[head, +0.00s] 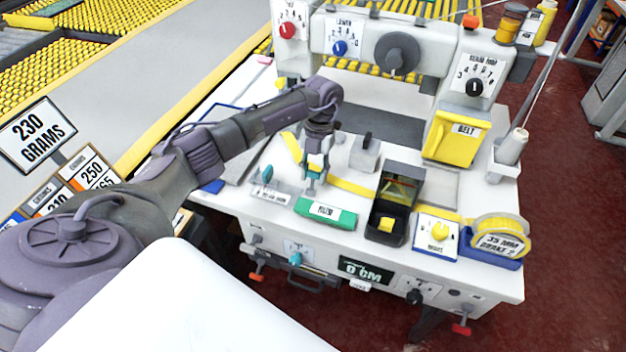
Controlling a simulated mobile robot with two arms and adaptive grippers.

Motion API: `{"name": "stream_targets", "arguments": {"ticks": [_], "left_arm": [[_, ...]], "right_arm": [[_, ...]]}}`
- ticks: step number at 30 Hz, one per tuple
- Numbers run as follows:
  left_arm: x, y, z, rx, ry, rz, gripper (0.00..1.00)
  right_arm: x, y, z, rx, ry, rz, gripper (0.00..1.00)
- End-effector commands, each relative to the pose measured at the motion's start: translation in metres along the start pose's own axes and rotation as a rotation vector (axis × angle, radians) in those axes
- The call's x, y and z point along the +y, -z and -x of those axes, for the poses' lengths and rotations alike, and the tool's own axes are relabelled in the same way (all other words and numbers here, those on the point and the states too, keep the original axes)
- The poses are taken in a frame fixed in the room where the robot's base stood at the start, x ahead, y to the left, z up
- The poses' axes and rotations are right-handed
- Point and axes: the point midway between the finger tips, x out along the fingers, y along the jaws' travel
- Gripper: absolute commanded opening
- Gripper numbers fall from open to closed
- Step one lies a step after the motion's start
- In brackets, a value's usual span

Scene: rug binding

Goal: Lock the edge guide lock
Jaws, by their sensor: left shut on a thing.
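My left gripper (315,180) reaches down to the front left part of the white machine table (225,203). It is shut on a small part at the right end of a clear guide plate with a scale (268,193). This part appears to be the edge guide lock, but the fingers mostly hide it, so I cannot tell its position. A small teal piece (267,173) stands on the guide plate, left of the fingers. My right gripper is not in view.
A grey block with a dark handle (365,153) stands behind. The yellow BELT box (455,137) is at right.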

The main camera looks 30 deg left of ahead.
Motion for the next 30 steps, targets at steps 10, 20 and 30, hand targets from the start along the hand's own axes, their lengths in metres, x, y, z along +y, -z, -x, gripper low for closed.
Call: {"name": "stream_targets", "arguments": {"ticks": [10, 20, 30], "left_arm": [[0.000, -0.002, 0.000, 0.035, 0.001, 0.000, 0.02], [0.000, -0.002, 0.000, 0.034, 0.001, 0.000, 0.62], [0.000, -0.003, 0.013, 0.031, 0.001, 0.000, 0.62]], "right_arm": [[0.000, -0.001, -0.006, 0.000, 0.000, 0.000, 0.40], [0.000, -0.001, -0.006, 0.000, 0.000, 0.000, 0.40], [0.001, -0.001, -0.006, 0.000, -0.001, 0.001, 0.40]]}}
